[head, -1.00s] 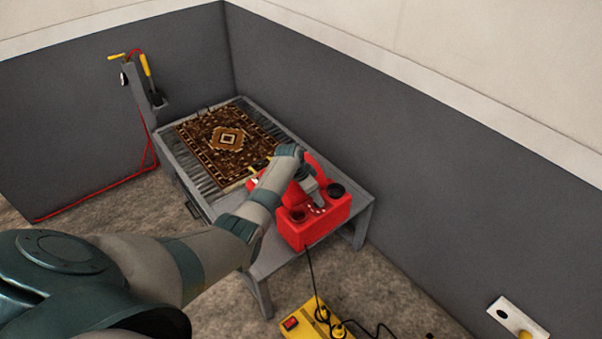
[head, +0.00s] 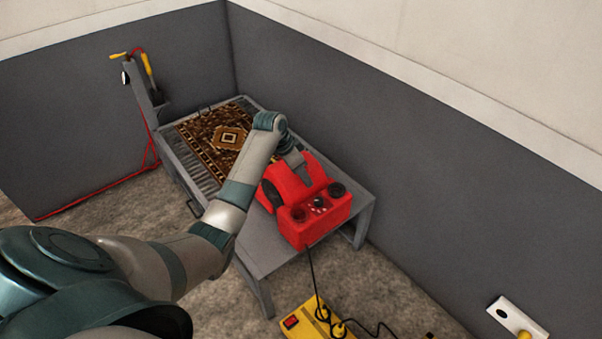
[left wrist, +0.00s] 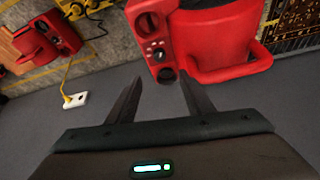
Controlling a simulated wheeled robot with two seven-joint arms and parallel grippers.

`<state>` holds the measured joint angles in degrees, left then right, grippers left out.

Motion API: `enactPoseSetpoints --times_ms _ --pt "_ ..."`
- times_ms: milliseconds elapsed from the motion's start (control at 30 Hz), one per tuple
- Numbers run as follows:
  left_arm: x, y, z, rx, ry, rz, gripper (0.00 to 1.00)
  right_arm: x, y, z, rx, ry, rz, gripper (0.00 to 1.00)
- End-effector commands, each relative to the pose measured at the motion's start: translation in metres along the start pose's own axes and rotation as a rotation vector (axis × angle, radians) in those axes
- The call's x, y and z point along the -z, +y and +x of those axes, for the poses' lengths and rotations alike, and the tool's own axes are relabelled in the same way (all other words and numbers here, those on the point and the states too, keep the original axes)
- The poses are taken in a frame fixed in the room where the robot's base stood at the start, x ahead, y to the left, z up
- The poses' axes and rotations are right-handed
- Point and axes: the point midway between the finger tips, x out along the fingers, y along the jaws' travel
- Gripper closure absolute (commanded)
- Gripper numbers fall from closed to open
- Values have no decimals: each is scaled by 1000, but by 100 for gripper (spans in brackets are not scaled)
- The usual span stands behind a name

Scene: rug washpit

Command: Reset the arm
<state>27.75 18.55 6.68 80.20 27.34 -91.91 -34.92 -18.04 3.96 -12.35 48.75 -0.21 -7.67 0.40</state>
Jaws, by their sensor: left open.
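My left arm reaches in from the left in the head view. My left gripper (head: 302,172) is above the red machine (head: 322,213), partly hidden by my wrist. In the left wrist view the gripper (left wrist: 160,86) has its two fingers spread with nothing between them. The red machine (left wrist: 212,48) lies beyond the fingertips there; touching cannot be made out. My right gripper is in neither view.
The machine stands on a grey table (head: 268,252) beside a slatted rack with a patterned rug (head: 205,145). A yellow power box (head: 303,322) with cables is on the floor. A wall plate (head: 512,316) holds a yellow plug. Dark walls enclose the back and right.

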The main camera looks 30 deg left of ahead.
Motion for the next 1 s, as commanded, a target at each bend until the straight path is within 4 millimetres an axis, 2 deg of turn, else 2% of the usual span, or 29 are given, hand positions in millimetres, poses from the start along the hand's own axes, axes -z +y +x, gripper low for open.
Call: enactPoseSetpoints --times_ms 367,667,867,1000 --pt "0 0 -2 0 1 0 53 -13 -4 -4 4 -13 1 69" --pt "-2 2 -1 1 -2 0 53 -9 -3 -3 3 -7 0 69" --pt "-21 20 10 13 -25 -3 53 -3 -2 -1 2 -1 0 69" --pt "-49 48 24 34 -54 -10 53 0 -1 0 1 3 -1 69"
